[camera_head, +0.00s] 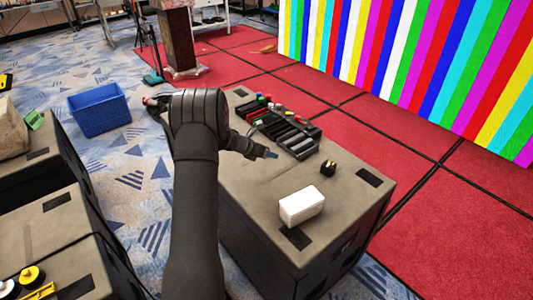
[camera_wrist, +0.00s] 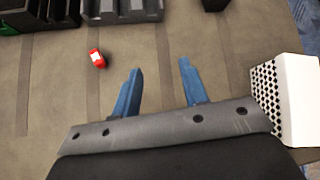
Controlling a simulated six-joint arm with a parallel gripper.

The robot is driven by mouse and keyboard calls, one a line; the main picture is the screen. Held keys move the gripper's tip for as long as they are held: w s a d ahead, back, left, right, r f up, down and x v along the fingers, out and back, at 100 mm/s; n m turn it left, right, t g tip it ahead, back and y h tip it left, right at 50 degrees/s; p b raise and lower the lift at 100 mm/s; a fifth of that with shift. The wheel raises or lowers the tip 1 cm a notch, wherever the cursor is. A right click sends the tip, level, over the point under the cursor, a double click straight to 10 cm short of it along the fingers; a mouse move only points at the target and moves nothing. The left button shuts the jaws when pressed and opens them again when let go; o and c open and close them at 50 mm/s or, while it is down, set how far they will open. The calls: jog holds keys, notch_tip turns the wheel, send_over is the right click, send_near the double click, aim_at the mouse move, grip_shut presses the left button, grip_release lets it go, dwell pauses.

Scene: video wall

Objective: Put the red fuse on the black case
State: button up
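In the wrist view the red fuse (camera_wrist: 97,59), a small red piece with a white patch, lies on the grey table top, left of my gripper (camera_wrist: 160,67). My gripper is open, with two blue fingers apart and only bare table between them. A black case (camera_wrist: 60,14) with compartments stands beyond the fuse at the top left, partly cut off. In the head view the black case (camera_head: 297,143) sits on the table, just right of my gripper (camera_head: 268,154). I cannot pick out the fuse surely in the head view.
A white box (camera_head: 301,206) stands near the table's front; it shows at the right in the wrist view (camera_wrist: 298,100). Small coloured pieces (camera_head: 261,98) stand at the case's far end.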

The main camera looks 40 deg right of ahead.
jog(key=w+a+f+n+t+h, duration=0.2)
jog(key=w+a+t+h, duration=0.1)
jog(key=a+t, duration=0.5)
jog(key=shift+g, duration=0.6)
jog(key=x, duration=1)
jog(key=shift+w+a+f, duration=0.1)
jog(key=shift+w+f, duration=0.1)
jog(key=shift+w, duration=0.25)
jog(key=shift+x, duration=3.05)
jog(key=shift+s, duration=0.15)
grip_shut()
